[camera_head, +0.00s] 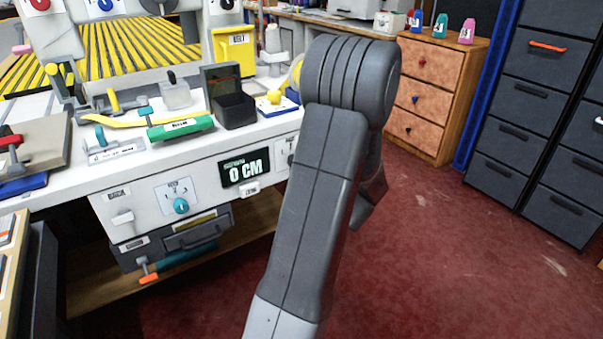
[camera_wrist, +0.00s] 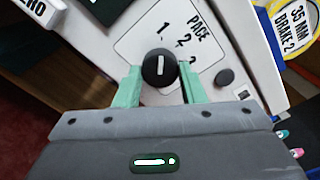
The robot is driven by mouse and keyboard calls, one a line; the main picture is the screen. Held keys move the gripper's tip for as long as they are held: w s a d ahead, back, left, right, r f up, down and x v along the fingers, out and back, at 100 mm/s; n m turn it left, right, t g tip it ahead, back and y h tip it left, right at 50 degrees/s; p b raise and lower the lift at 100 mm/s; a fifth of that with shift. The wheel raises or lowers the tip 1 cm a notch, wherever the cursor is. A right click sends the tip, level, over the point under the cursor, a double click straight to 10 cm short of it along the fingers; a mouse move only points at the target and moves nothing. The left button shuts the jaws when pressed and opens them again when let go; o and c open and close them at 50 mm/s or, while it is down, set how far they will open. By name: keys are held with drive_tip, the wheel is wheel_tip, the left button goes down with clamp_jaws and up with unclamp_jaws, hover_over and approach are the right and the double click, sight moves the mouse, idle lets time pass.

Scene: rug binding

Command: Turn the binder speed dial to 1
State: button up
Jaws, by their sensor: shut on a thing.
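The black round dial (camera_wrist: 160,68) sits on a white panel marked PACE (camera_wrist: 197,26) with the numbers 1, 2 and 3 in the wrist view. The white mark on the dial points up in the picture, roughly at the 1. My gripper (camera_wrist: 159,72) has its two green fingers on either side of the dial and is shut on it. In the head view my arm covers the dial and the gripper. Only the left edge of a pale label (camera_head: 291,145) shows beside the arm there.
A small dark knob (camera_wrist: 224,77) is right of the black dial. A wooden drawer unit (camera_head: 432,95) and open red floor (camera_head: 440,250) lie to the right.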

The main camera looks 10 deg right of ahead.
idle(0.4)
drive_tip(key=o, duration=1)
drive_tip(key=p+v, duration=0.2)
drive_tip(key=v, duration=1.2)
drive_tip(key=shift+w+a, duration=0.1)
drive_tip(key=shift+w, duration=0.1)
drive_tip(key=b+x, duration=0.2)
drive_tip(key=x, duration=1.1)
drive_tip(key=shift+w+a, duration=0.1)
drive_tip(key=shift+w, duration=0.15)
